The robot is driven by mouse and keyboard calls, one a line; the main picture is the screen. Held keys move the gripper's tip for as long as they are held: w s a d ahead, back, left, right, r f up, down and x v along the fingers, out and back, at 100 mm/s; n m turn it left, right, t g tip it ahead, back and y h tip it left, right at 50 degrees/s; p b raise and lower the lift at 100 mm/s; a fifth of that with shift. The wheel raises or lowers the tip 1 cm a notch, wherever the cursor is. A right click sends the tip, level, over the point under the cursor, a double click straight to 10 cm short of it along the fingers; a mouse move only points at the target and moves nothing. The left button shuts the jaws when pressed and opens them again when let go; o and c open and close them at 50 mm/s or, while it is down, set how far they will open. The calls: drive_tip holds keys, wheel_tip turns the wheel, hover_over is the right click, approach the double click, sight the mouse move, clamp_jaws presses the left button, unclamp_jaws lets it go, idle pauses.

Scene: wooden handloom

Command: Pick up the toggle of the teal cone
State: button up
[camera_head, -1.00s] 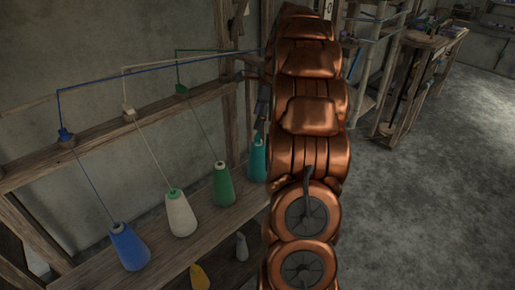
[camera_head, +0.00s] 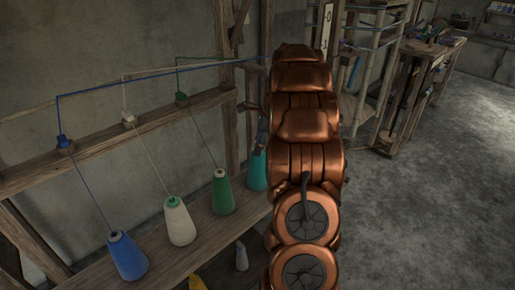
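The teal cone (camera_head: 257,171) stands at the right end of the row on the lower shelf, partly hidden by my copper arm. I cannot make out its toggle; the arm covers much of that area. A small dark part, seemingly my gripper (camera_head: 262,133), shows at the arm's left edge just above the teal cone. Its fingertips are not clear, so I cannot tell whether it is open or shut, or holds anything.
A blue cone (camera_head: 127,257), a white cone (camera_head: 180,222) and a green cone (camera_head: 222,193) stand left of the teal one. Their threads rise to toggles on the wooden rail (camera_head: 100,140). A wooden rack (camera_head: 400,95) stands behind right. The floor at right is clear.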

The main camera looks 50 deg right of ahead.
drive_tip(key=c, duration=0.8)
drive_tip(key=shift+c, duration=0.2)
drive_tip(key=shift+s+a+r, duration=0.1)
drive_tip(key=shift+r, duration=1.7)
drive_tip(key=s+a+r, duration=0.1)
drive_tip(key=s+a, duration=0.8)
drive_tip(key=s, duration=0.3)
drive_tip(key=shift+s+a+r, duration=0.2)
drive_tip(key=shift+s+a, duration=0.05)
drive_tip(key=shift+a, duration=0.1)
